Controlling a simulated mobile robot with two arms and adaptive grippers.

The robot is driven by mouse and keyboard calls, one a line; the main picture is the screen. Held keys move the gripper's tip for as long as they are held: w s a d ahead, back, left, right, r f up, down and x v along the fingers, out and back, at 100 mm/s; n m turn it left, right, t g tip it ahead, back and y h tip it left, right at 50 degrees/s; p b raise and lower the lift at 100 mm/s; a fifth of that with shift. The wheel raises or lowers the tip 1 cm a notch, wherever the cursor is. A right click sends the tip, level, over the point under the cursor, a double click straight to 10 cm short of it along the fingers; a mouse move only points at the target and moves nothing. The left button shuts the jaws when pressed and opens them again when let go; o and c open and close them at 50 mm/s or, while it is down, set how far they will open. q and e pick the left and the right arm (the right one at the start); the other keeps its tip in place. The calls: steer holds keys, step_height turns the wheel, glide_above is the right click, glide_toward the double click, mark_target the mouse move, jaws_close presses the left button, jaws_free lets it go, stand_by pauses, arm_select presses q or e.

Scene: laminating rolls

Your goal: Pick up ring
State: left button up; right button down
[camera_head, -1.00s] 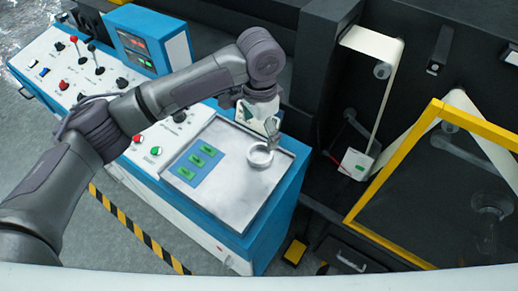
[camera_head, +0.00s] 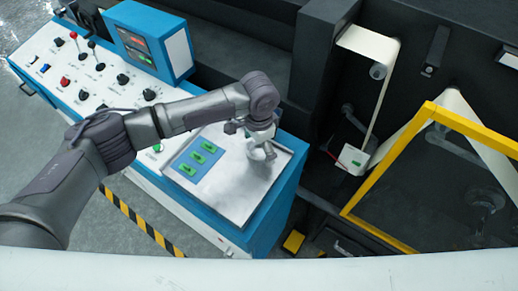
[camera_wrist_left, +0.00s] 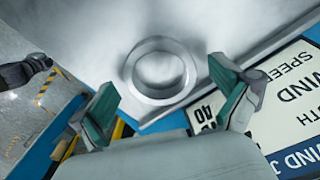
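The silver ring (camera_wrist_left: 160,97) lies flat on the metal top (camera_head: 228,205) of the blue and white console. In the head view my left gripper (camera_head: 262,150) is over the ring and largely hides it. In the left wrist view my left gripper (camera_wrist_left: 166,90) is open, with one green-padded finger to each side of the ring. The fingers look apart from it, and nothing is between them but the view of the ring. My right gripper is in neither view.
A label panel with green buttons (camera_head: 202,155) is left of the ring on the console top. Knobs and levers (camera_head: 100,68) fill the console farther left, beside a raised display box (camera_head: 150,40). A yellow-framed guard (camera_head: 385,165) stands to the right.

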arm_select(q)
steer(key=c, duration=1.1)
steer(key=shift+r, duration=0.15)
